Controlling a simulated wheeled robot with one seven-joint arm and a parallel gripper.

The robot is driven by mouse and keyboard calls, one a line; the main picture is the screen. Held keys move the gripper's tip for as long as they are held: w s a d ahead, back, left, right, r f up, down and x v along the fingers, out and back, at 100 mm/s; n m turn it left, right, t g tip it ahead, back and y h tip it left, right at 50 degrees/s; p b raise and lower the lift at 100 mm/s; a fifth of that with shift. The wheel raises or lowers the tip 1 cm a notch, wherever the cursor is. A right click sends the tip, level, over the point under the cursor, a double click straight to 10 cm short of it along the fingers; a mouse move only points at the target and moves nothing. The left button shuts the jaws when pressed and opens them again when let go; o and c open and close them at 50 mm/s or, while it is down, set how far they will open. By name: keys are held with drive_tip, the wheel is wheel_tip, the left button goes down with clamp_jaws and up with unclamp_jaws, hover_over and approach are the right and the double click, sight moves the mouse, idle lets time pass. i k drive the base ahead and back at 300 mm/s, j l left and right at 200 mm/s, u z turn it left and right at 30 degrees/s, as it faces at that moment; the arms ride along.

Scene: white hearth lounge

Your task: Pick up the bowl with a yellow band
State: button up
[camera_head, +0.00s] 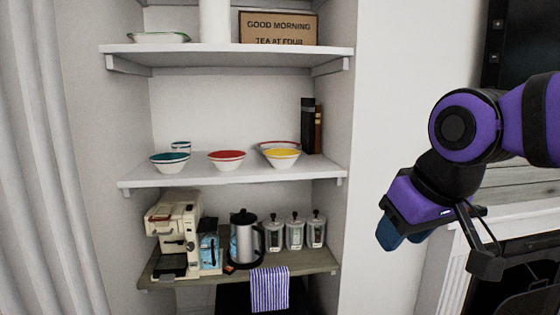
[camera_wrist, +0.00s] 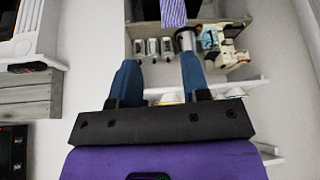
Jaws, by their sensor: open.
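A white bowl with yellow at its top (camera_head: 282,162) stands upright on the right part of the middle shelf (camera_head: 220,176). A red-rimmed bowl (camera_head: 279,144) stands just behind it and is partly hidden. My gripper (camera_head: 402,239) is to the right of the alcove, lower than the bowl and apart from it. In the wrist view my gripper (camera_wrist: 160,76) has its two blue fingers spread with nothing between them. The wrist picture is upside down, and the bowls there are mostly hidden behind my gripper.
Books (camera_head: 309,126) stand at the right back. The upper shelf (camera_head: 230,55) overhangs; the lower shelf holds a coffee machine (camera_head: 175,230), kettle and jars.

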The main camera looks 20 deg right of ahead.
sight(281, 159)
drive_tip(key=i+l+z, duration=0.25)
drive_tip(key=i+l, duration=0.7)
drive_tip(key=i, duration=0.15)
